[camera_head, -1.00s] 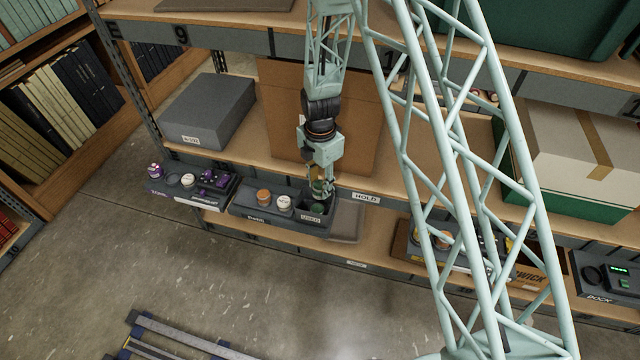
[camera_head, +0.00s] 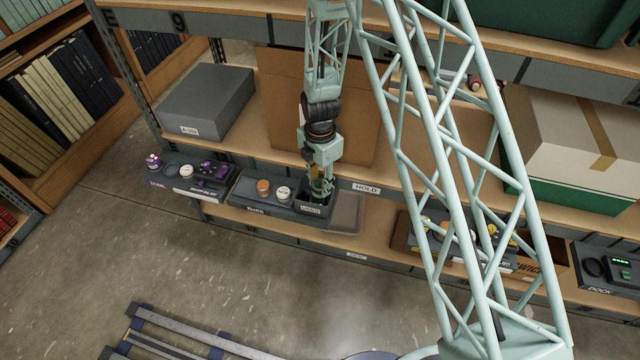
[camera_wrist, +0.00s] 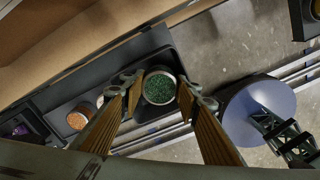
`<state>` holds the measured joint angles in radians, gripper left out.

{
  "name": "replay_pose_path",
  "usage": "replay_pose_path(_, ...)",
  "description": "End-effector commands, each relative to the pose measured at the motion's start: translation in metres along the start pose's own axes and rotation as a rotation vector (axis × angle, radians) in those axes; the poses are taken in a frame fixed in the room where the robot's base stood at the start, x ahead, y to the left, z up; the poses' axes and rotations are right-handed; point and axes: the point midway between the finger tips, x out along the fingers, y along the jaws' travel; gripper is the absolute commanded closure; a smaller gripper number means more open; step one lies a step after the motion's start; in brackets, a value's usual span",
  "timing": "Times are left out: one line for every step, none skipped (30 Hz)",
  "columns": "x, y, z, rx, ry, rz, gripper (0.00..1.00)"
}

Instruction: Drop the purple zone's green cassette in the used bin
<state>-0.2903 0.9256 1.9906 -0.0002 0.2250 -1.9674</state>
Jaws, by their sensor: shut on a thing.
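My gripper (camera_head: 321,191) points down at the dark bin labelled USED (camera_head: 311,210), at the right end of the middle tray. In the wrist view my gripper (camera_wrist: 159,90) has its fingers on both sides of a round cassette with green granules (camera_wrist: 159,87) and is shut on it. The cassette appears within the outline of the dark bin, but its height above the bin floor cannot be told. In the head view my fingers largely hide it. The purple zone's tray (camera_head: 180,190) is at the left, with purple pieces (camera_head: 214,170) on it.
An orange-topped cassette (camera_head: 263,187) and a white-topped one (camera_head: 283,193) stand on the middle tray, left of the bin. A grey box (camera_head: 207,103) and a brown board (camera_head: 285,110) stand on the shelf behind. A HOLD label (camera_head: 366,188) marks the shelf edge to the right.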

Motion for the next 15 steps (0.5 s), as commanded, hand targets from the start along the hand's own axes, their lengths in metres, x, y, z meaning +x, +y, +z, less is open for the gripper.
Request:
replay_pose_path(-0.0001,0.0,0.0,0.0,0.0,0.0,0.81)
replay_pose_path(-0.0001,0.0,0.0,0.0,0.0,0.0,0.68)
replay_pose_path(-0.0001,0.0,0.0,0.0,0.0,0.0,0.64)
replay_pose_path(-0.0001,-0.0001,0.0,0.0,0.0,0.0,0.61)
replay_pose_path(0.0,-0.0001,0.0,0.0,0.0,0.0,0.59)
replay_pose_path(0.0,-0.0001,0.0,0.0,0.0,0.0,0.55)
replay_pose_path(0.0,-0.0001,0.0,0.0,0.0,0.0,0.54)
replay_pose_path(0.0,-0.0001,0.0,0.0,0.0,0.0,0.54)
replay_pose_path(0.0,-0.0001,0.0,0.0,0.0,0.0,0.54)
replay_pose_path(0.0,-0.0001,0.0,0.0,0.0,0.0,0.54)
replay_pose_path(0.0,-0.0001,0.0,0.0,0.0,0.0,0.54)
replay_pose_path(0.0,-0.0001,-0.0001,0.0,0.0,0.0,0.54)
replay_pose_path(0.0001,-0.0002,-0.0001,0.0,0.0,0.0,0.54)
replay_pose_path(0.0001,-0.0002,-0.0001,0.0,0.0,0.0,0.54)
replay_pose_path(0.0,-0.0002,-0.0001,0.0,0.0,0.0,0.54)
